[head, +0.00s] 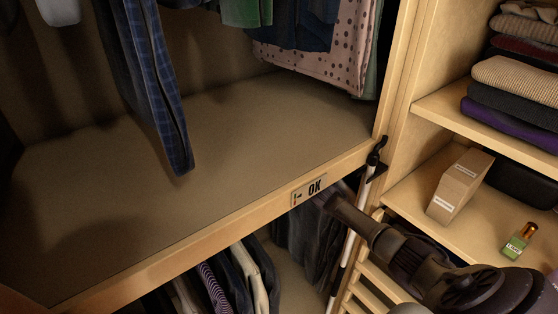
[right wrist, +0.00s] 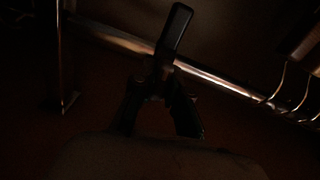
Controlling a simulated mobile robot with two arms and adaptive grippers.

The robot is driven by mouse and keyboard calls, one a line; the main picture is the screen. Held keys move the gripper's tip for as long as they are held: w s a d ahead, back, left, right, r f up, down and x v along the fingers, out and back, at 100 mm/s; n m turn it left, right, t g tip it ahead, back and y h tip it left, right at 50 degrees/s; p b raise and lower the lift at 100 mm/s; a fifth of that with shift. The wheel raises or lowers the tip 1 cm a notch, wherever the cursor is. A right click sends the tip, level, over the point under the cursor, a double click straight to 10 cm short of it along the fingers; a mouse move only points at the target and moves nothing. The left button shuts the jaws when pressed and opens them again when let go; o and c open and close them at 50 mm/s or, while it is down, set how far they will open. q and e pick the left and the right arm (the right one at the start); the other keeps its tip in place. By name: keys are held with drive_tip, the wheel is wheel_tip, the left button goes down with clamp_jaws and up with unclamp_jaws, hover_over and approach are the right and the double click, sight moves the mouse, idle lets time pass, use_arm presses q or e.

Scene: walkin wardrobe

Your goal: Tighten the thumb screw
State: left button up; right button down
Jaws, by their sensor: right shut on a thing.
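In the dark right wrist view, my right gripper (right wrist: 162,78) points up with its two fingers closing together at the tips. They are shut on the base of a dark, flat, upright piece, which looks like the thumb screw (right wrist: 175,30). It stands tilted to the right, against a shiny metal rail (right wrist: 220,77). The exact contact and the thread are too dark to make out. My left gripper is not in view.
A white pole (head: 348,240) with a black hook stands beside my arm. Clothes (head: 240,280) hang below. Right shelves hold a cardboard box (head: 459,186), a green bottle (head: 518,241) and folded knitwear (head: 515,85).

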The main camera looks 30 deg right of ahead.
drive_tip(key=shift+f, duration=0.1)
drive_tip(key=c, duration=1.2)
unclamp_jaws()
drive_tip(key=shift+o, duration=0.2)
drive_tip(key=s, duration=1.2)
drive_tip(key=shift+d, duration=0.45)
